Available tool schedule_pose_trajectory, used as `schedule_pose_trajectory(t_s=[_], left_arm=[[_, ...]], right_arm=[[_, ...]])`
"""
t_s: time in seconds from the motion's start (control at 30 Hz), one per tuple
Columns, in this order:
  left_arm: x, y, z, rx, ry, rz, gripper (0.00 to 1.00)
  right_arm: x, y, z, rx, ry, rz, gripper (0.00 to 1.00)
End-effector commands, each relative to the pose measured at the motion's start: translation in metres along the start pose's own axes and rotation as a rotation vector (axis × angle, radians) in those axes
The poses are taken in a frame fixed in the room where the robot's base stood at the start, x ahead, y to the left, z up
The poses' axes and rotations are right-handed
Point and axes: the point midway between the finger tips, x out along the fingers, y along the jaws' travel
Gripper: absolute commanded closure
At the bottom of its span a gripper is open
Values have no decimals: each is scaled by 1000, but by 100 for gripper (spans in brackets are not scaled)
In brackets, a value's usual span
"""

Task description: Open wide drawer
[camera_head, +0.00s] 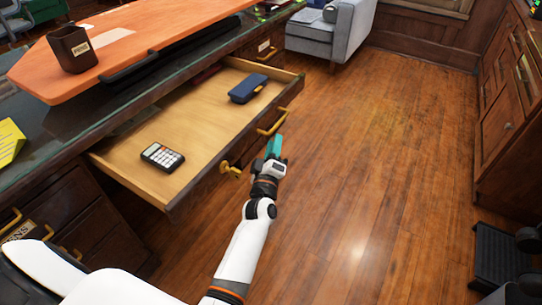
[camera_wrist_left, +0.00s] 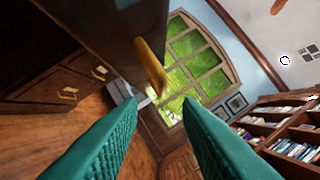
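The wide drawer (camera_head: 140,178) of the desk is pulled out, its pale wooden inside showing. A calculator (camera_head: 162,157) and a dark blue case (camera_head: 248,88) lie in it. Its dark front has two brass handles, one farther (camera_head: 272,122) and one nearer (camera_head: 231,170). My left gripper (camera_head: 275,146) is just outside the front, close to the farther handle. In the left wrist view its teal fingers (camera_wrist_left: 160,135) are spread apart with nothing between them. A brass handle (camera_wrist_left: 150,68) shows ahead of the fingertips, apart from them. My right gripper is not in view.
The desk top (camera_head: 30,150) holds an orange board (camera_head: 140,35) with a dark pen cup (camera_head: 71,48). A grey armchair (camera_head: 325,30) stands at the back. Wooden cabinets (camera_head: 507,120) line the right. The wooden floor between is clear.

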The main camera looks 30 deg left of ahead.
Motion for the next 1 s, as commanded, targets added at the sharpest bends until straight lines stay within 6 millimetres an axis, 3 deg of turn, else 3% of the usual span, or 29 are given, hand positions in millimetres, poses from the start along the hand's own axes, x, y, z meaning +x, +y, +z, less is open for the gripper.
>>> schedule_pose_trajectory(t_s=[0.1, 0.3, 1.0], left_arm=[[-24, 0, 0, 0, 2, 2, 68], [-46, 0, 0, 0, 0, 0, 68], [-54, 1, -5, 39, 55, 8, 68]], right_arm=[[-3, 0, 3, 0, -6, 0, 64], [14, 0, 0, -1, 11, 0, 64], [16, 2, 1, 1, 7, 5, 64]])
